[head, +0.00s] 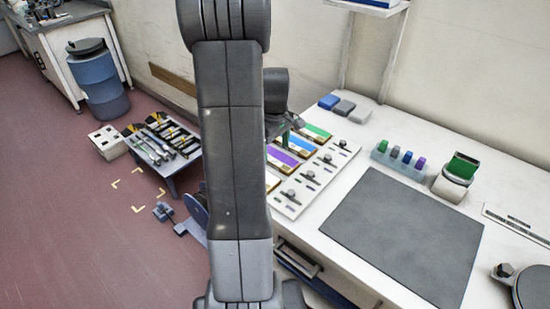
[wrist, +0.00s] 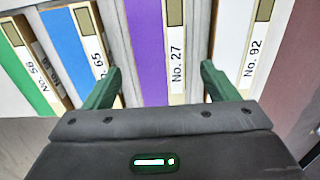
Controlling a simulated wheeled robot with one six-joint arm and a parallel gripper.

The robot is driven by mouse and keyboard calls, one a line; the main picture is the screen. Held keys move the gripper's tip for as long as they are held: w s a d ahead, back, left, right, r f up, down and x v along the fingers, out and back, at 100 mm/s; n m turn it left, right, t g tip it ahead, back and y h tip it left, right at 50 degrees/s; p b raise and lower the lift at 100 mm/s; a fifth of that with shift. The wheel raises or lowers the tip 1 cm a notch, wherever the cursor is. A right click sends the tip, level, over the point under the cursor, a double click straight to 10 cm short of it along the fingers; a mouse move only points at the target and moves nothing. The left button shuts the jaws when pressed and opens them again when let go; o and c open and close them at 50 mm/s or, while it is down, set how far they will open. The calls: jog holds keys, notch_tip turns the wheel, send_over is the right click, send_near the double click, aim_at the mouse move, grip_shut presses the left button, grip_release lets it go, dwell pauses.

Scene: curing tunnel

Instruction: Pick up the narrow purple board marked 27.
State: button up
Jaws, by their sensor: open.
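The narrow purple board (wrist: 148,52) with the label "No. 27" lies in the middle of the wrist view. It also shows in the head view (head: 284,157), in a row of colored boards on the white bench. My gripper (wrist: 160,82) is open. Its two green fingers are on either side of the purple board, the left one near the No. 65 board and the right one near the No. 92 board. Nothing shows between the fingers except the purple board and its label strip. I cannot tell how far the fingertips are above it. In the head view my arm hides part of the row.
Beside it are the blue No. 65 board (wrist: 70,45), a green No. 56 board (wrist: 14,72) and a white No. 92 board (wrist: 235,40). A dark mat (head: 405,235) lies on the bench. A green-topped holder (head: 455,177) stands behind it.

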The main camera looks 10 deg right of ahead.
aim_at(275, 159)
jog(key=shift+f, duration=1.2)
jog(key=c, duration=1.1)
